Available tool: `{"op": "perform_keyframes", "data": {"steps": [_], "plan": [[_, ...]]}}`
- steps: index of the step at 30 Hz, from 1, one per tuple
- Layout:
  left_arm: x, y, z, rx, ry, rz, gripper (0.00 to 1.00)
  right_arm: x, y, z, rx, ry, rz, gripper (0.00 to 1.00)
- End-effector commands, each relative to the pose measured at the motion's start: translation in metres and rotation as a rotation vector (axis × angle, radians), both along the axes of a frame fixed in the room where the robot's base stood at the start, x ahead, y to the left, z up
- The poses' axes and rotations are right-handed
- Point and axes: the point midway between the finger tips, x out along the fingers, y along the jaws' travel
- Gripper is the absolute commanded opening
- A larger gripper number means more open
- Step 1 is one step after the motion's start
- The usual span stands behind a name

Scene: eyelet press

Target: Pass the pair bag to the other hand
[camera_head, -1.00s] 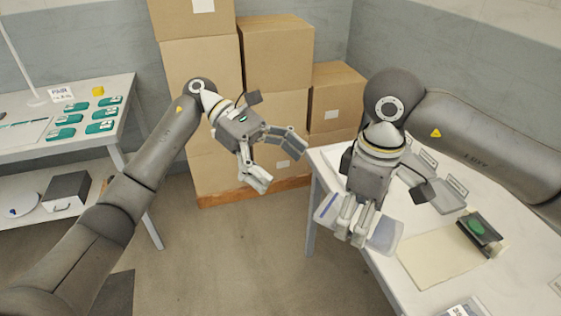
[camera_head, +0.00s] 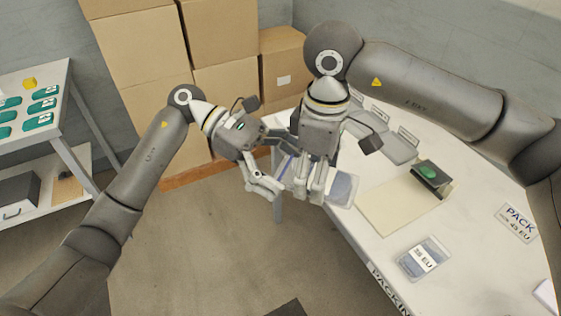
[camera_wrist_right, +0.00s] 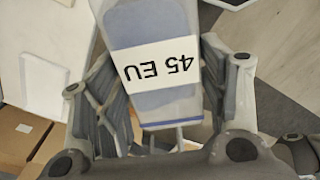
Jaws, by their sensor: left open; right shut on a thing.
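The pair bag is a clear, bluish flat bag (camera_head: 342,188), partly hidden behind my right gripper (camera_head: 310,190) in the head view. My right gripper is shut on it. In the right wrist view the bag (camera_wrist_right: 165,104) lies between the fingers, with a white label reading "45 EU" upside down. My left gripper (camera_head: 272,163) is open, just left of the right one, its fingers spread at the bag's left end. One left finger is partly hidden behind the right gripper, and I cannot tell whether it touches the bag.
The white packing table (camera_head: 385,242) is below and to the right. It carries a beige mat (camera_head: 385,208), a dark device with a green top (camera_head: 430,174), a "38 EU" bag (camera_head: 424,258) and a "PACK" sign (camera_head: 518,222). Cardboard boxes (camera_head: 228,95) stand behind.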

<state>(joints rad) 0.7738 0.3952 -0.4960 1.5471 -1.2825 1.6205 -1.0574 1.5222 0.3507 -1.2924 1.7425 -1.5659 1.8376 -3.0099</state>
Motion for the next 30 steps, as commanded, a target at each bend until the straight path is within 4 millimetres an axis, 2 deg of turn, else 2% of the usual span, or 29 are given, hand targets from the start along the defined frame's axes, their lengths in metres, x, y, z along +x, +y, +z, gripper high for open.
{"op": "perform_keyframes", "data": {"steps": [3, 15, 16, 21, 30], "plan": [[0.0, 0.0001, 0.0001, 0.0, 0.0, 0.0, 0.91, 0.0, 0.0001, 0.0003, 0.0, 0.0, 0.0, 0.35], [0.0003, 0.0003, 0.0004, 0.0, 0.0, 0.001, 0.4, -0.0002, 0.0004, 0.0003, 0.001, 0.0, 0.001, 0.35], [0.0004, 0.0002, 0.0008, -0.001, -0.001, 0.001, 0.4, -0.0002, 0.0004, 0.0004, 0.001, 0.0, 0.001, 0.7], [0.0003, 0.0002, 0.0008, -0.001, -0.001, 0.001, 0.4, -0.0002, 0.0003, 0.0003, 0.001, 0.0, 0.001, 0.92], [0.0002, 0.0003, 0.0008, -0.001, -0.001, 0.0, 0.4, -0.0001, 0.0001, 0.0002, 0.0, 0.0, 0.0, 0.92]]}}
